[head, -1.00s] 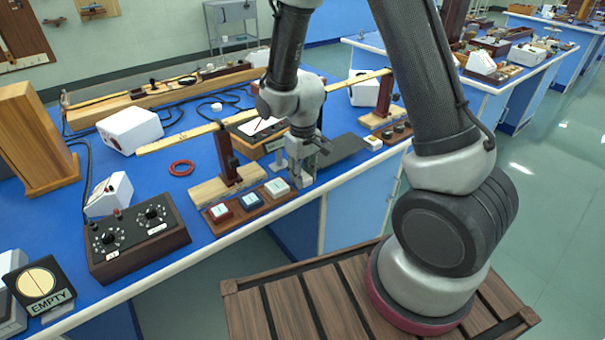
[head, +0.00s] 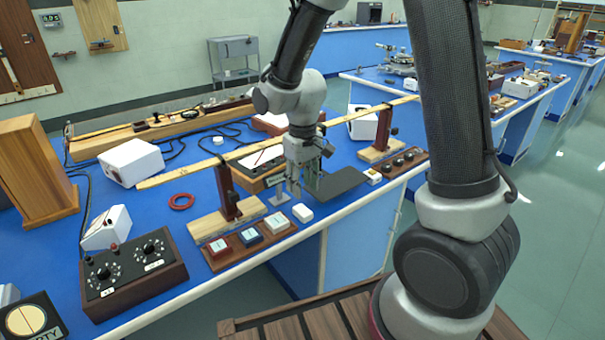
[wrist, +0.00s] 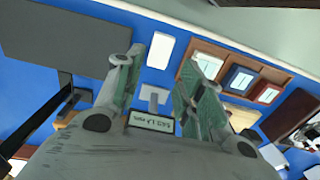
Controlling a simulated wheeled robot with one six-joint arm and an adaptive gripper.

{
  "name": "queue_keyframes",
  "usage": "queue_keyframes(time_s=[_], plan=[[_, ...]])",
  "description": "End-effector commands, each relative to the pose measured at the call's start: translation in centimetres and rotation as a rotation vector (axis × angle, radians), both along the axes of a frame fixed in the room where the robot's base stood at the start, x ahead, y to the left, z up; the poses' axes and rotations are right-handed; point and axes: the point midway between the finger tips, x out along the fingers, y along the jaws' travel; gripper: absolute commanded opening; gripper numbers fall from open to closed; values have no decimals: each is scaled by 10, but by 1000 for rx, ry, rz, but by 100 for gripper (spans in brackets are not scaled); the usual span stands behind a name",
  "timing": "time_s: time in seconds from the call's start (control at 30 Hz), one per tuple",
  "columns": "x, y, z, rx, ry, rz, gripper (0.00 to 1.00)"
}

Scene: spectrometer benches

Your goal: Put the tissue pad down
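The tissue pad, a small white block (head: 302,212), lies flat on the blue bench near its front edge, just right of the wooden tray. In the wrist view the white pad (wrist: 160,50) lies beyond the fingertips, apart from them. My gripper (head: 306,188) is above the bench, behind the pad. In the wrist view my gripper (wrist: 162,75) has its two fingers spread with nothing held between them. A small stand with a label plate (wrist: 152,122) shows between and below the fingers.
The wooden tray (head: 224,261) holds red, blue and cream boxes. A dark grey mat (head: 340,185) lies right of my gripper. A wooden post (head: 227,190) on a base supports a long rule (head: 190,174). A dark dial box (head: 130,275) stands front left.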

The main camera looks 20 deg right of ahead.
Motion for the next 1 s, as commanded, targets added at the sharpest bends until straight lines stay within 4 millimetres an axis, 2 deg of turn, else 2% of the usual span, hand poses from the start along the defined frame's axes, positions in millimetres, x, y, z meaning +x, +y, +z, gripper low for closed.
queue_keyframes(time_s=[0.13, 0.43, 0.57, 0.67, 0.8, 0.9, 1.0], plan=[[0, 0, 22, 1, -2, 0, 38], [-3, -6, 41, 5, -11, -10, 38], [-16, -31, 79, 23, -62, -52, 38], [-41, -61, 119, 40, -124, -106, 38], [-91, -103, 165, 56, -214, -186, 38], [-128, -124, 185, 61, -274, -236, 38], [-158, -137, 196, 62, -319, -275, 38]])
